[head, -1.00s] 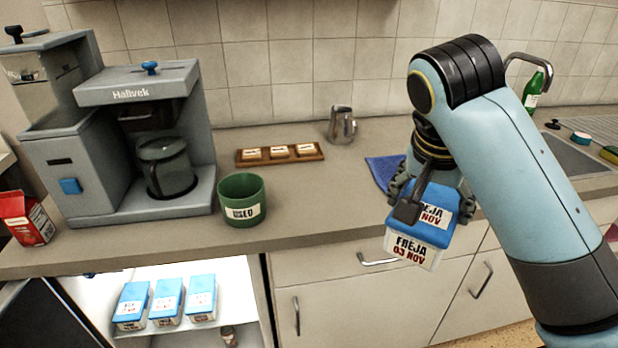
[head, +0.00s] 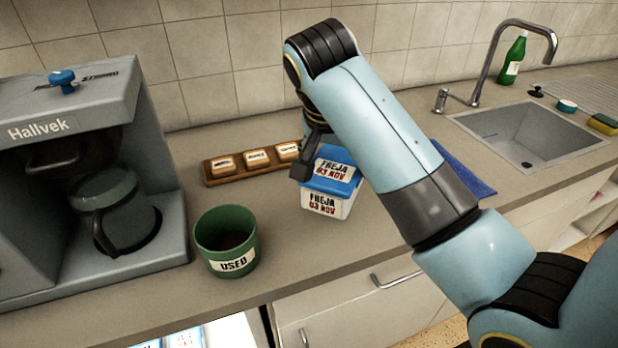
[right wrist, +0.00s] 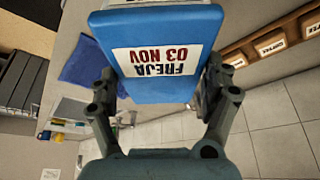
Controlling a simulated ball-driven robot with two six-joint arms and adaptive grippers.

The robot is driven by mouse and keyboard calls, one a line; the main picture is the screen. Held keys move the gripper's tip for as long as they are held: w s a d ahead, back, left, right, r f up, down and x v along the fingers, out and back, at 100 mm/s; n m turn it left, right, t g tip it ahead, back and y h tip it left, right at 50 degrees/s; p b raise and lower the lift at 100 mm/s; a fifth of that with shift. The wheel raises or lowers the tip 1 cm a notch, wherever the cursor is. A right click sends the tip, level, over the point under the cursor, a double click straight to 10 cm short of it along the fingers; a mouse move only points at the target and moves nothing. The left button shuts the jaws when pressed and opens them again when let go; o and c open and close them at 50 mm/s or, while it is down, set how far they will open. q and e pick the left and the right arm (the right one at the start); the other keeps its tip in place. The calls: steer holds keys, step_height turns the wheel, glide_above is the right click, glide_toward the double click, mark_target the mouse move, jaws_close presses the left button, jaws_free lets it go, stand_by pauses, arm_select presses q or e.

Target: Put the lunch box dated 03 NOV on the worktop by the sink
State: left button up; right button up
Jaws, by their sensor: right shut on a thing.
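The lunch box (head: 325,204) has a white body and a blue lid, with labels reading FREJA 03 NOV on lid and front. My right gripper (head: 311,165) is shut on it, mostly hidden behind my arm. In the right wrist view the blue lid (right wrist: 160,88) sits between the two fingers of the gripper (right wrist: 160,75). The box is upright over the worktop (head: 350,243); I cannot tell whether its base touches. The sink (head: 530,135) is to the right, beyond the blue cloth (head: 468,172). My left gripper is not in view.
A wooden tray of labelled blocks (head: 212,174) lies just left of the box. A green USED pot (head: 226,240) and the coffee maker (head: 70,190) stand further left. The tap (head: 487,70) and green bottle (head: 512,58) are behind the sink. Worktop in front of the box is clear.

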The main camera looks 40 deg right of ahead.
mark_target(317, 157)
steer(key=w, duration=0.1)
steer(key=w+f, duration=0.1)
steer(key=w+a+f, duration=0.1)
steer(key=shift+w+a, duration=0.1)
steer(key=shift+w, duration=0.3)
steer(key=f, duration=0.1)
steer(key=w+f, duration=0.1)
steer(key=f, duration=0.2)
steer(key=shift+w+a+f+p, duration=0.15)
steer(key=shift+a+p, duration=0.1)
steer(key=shift+p, duration=0.15)
steer(key=shift+f, duration=0.35)
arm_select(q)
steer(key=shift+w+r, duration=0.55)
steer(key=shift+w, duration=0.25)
arm_select(e)
steer(key=shift+f, duration=0.15)
steer(key=o, duration=1.2)
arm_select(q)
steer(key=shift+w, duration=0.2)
arm_select(e)
steer(key=shift+o, duration=0.8)
